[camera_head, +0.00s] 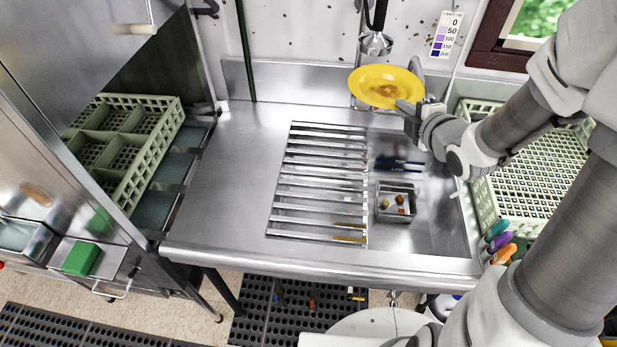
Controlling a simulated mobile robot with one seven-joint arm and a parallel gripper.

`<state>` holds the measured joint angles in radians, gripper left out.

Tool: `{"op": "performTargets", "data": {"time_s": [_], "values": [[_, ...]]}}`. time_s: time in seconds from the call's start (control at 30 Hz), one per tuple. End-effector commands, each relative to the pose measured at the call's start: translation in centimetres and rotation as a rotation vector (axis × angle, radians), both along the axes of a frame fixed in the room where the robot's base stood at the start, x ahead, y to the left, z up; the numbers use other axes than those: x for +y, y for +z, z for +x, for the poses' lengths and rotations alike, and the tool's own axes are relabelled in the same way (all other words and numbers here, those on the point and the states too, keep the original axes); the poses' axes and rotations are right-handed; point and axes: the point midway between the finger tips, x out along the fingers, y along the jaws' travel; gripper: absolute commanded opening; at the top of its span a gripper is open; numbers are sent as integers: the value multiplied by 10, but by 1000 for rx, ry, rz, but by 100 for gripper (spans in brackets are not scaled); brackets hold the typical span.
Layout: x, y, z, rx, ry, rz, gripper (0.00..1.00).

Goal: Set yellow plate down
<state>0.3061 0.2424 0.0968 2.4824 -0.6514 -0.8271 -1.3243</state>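The yellow plate (378,82) is a round dish with brownish marks near its middle. It is held in the air above the back right of the steel counter (225,180). My gripper (406,106) is shut on the plate's near right rim. The plate is tilted a little toward the camera. The fingertips are partly hidden at the rim.
A slatted metal rack (318,190) lies on the counter. A small metal tray (396,213) with scraps is right of it. Green crates stand left (150,150) and right (530,185). A spray head (375,42) hangs behind the plate. The counter's left part is clear.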

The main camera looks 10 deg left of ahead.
Motion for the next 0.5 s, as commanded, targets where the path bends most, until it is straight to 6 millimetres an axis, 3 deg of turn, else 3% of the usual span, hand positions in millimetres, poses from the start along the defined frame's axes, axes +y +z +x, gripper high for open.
{"op": "performTargets", "data": {"time_s": [0.03, 0.5], "values": [[-1, -30, 0, 0, -1, 1, 0], [0, -145, 0, 0, 0, 1, 0]]}}
